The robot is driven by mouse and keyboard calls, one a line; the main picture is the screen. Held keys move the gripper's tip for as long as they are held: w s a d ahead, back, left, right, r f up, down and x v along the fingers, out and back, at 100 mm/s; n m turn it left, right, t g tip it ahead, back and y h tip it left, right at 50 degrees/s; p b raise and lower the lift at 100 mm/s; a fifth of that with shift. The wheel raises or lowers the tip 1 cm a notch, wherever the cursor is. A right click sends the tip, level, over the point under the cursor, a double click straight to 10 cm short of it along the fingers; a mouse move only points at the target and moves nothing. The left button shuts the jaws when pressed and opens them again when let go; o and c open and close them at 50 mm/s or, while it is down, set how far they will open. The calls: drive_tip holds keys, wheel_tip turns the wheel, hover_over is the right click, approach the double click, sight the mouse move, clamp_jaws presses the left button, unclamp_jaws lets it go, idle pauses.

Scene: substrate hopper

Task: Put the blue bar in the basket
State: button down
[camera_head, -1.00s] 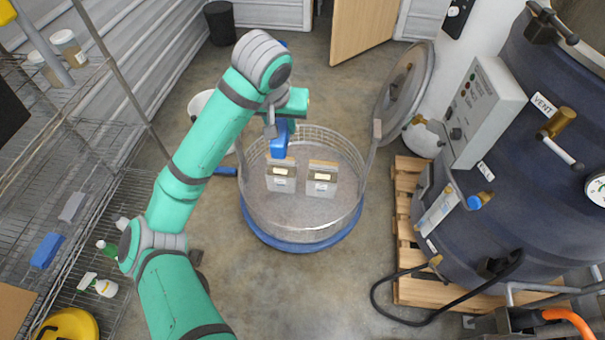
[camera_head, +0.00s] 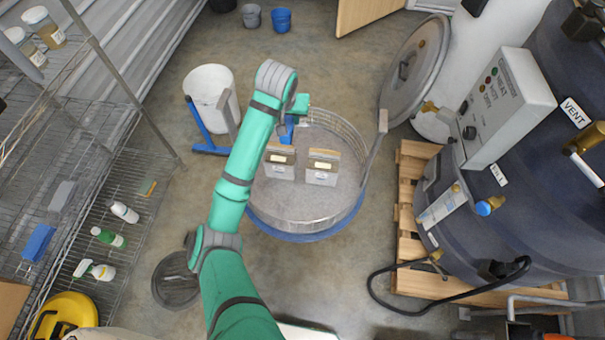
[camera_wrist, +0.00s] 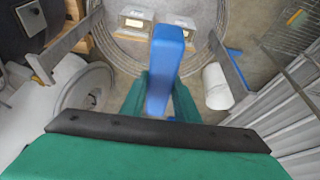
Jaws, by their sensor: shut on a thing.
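The blue bar (camera_wrist: 166,65) is between the two teal fingers of my gripper (camera_wrist: 160,98) in the wrist view, and its long end sticks out past them. In the head view my gripper (camera_head: 300,104) is at the far side of the basket, and the blue bar (camera_head: 288,127) shows only partly beside my arm. The basket (camera_head: 340,208) is a round wire-walled tub with a blue base, open at the top. The bar's height above the basket is hard to tell. Two small labelled boxes, left (camera_head: 280,163) and right (camera_head: 322,168), stand inside it.
A round lid (camera_head: 415,68) stands tilted behind the basket on the right. A large dark tank (camera_head: 480,215) on a wooden pallet (camera_head: 408,205) is at right. Wire shelving (camera_head: 100,185) with bottles and another blue item (camera_head: 39,242) is at left. A white bucket (camera_head: 208,90) stands left of the basket.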

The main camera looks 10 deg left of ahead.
drive_tip(key=s+d+f, duration=0.2)
drive_tip(key=s+f, duration=0.2)
drive_tip(key=f, duration=0.8)
drive_tip(key=s+d+f, duration=0.1)
drive_tip(key=s+f, duration=0.4)
drive_tip(key=f, duration=0.6)
drive_tip(key=s+d+f, duration=0.2)
drive_tip(key=s+f, duration=0.2)
drive_tip(key=f, duration=0.8)
drive_tip(key=w+a+f, duration=0.3)
drive_tip(key=w+f, duration=0.9)
drive_tip(key=w, duration=0.1)
drive_tip(key=shift+w+a+f+m, duration=0.2)
drive_tip(key=shift+f+m, duration=0.1)
drive_tip(key=shift+f, duration=0.05)
drive_tip(key=shift+f, duration=0.6)
drive_tip(key=c, duration=1.4)
unclamp_jaws()
drive_tip(key=shift+o, duration=0.2)
